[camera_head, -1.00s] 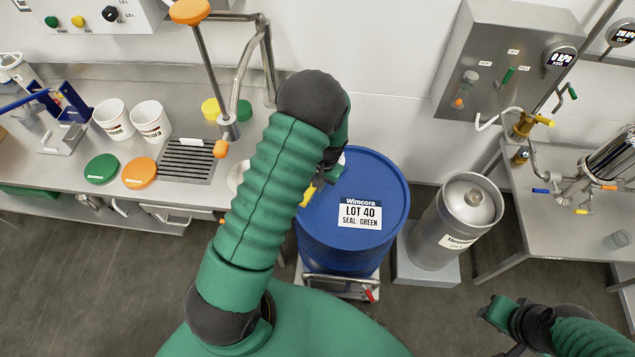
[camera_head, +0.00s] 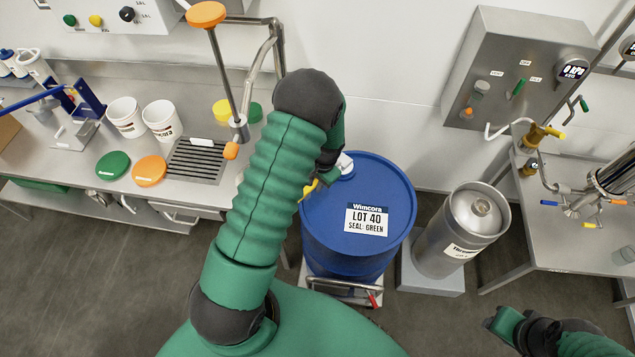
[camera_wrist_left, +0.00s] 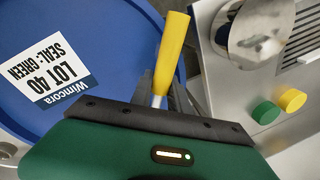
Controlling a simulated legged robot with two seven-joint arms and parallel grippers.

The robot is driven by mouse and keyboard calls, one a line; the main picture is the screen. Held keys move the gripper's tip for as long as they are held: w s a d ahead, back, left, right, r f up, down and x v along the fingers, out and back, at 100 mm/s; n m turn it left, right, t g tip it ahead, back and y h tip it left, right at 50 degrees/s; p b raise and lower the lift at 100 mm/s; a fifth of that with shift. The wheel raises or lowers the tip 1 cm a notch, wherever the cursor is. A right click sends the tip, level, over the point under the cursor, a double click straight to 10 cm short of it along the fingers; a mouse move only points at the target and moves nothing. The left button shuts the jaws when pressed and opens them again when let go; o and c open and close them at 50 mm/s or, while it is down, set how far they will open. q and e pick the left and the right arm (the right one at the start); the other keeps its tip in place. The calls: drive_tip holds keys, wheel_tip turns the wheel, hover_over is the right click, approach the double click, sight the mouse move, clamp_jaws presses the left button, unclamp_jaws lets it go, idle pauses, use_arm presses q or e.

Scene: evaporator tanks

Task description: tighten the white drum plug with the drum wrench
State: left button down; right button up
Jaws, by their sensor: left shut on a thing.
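The blue drum (camera_head: 335,222) stands upright in the middle of the head view, labelled LOT 40, SEAL: GREEN. The white drum plug (camera_head: 345,164) shows at the far left part of its lid, partly covered by my left gripper (camera_head: 325,181). That gripper is shut on the drum wrench, whose yellow handle (camera_head: 310,188) sticks out over the drum's left edge. The handle also shows in the left wrist view (camera_wrist_left: 172,50), with a bit of metal shaft below it. The wrench's working end is hidden, so I cannot tell whether it touches the plug. My right gripper (camera_head: 500,325) is low on the right.
A steel keg (camera_head: 445,232) stands close right of the drum. The left bench (camera_head: 75,165) holds white tubs, green and orange lids and a drain grate. A steel table (camera_head: 575,235) with fittings is at right. A grey control box (camera_head: 515,75) hangs on the wall.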

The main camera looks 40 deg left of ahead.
use_arm(q)
drive_tip(key=shift+w+a+m, duration=0.1)
drive_tip(key=shift+a+m, duration=0.5)
drive_tip(key=shift+a, duration=0.15)
drive_tip(key=shift+w+a+m+p, duration=0.15)
drive_tip(key=shift+a+m+p, duration=0.3)
drive_tip(key=shift+a+m, duration=0.25)
drive_tip(key=shift+w+a+m+t, duration=0.2)
drive_tip(key=shift+a+m+t, duration=0.2)
drive_tip(key=shift+a+m, duration=0.25)
drive_tip(key=shift+w+a+m+p, duration=0.35)
drive_tip(key=shift+a+m+p, duration=0.2)
drive_tip(key=shift+a, duration=0.15)
